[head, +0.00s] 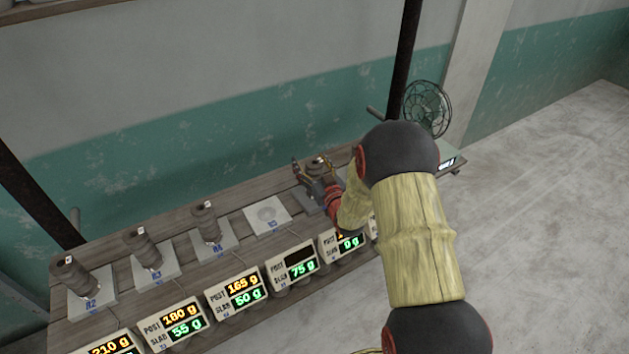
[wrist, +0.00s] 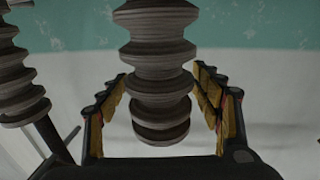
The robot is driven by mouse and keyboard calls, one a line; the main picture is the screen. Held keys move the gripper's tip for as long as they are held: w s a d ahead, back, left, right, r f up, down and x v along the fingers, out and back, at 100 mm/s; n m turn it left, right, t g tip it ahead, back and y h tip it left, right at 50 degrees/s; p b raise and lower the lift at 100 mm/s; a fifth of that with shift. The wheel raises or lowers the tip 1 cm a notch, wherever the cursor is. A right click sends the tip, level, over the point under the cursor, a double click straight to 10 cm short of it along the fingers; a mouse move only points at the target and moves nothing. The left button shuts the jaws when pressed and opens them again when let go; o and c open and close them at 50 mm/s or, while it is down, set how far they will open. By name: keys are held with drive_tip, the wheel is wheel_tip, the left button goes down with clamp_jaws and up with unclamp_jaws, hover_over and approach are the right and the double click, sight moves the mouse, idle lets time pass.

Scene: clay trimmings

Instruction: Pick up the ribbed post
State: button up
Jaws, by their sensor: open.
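A grey-brown ribbed post (wrist: 157,50) stands between the fingers of my gripper (wrist: 159,82) in the wrist view. Gaps show on both sides, so the fingers look apart from it. In the head view my gripper (head: 315,168) is open around the top of this post (head: 318,162), above a grey slab (head: 309,199); my arm hides part of it. Other ribbed posts stand on slabs to the left: a left one (head: 73,274), a middle one (head: 143,248) and a right one (head: 206,222). Another post (wrist: 18,85) shows at the wrist view's left edge.
The wooden bench (head: 115,212) runs along the wall. A bare slab (head: 268,214) lies just left of my gripper. Several lit displays line the front edge, including one (head: 235,291) reading 165 g and 50 g. A fan (head: 428,108) stands at the right, behind my arm.

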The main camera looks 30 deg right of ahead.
drive_tip(key=shift+w, duration=0.5)
drive_tip(key=shift+c, duration=0.9)
drive_tip(key=c, duration=1.5)
clamp_jaws()
drive_tip(key=shift+r, duration=0.15)
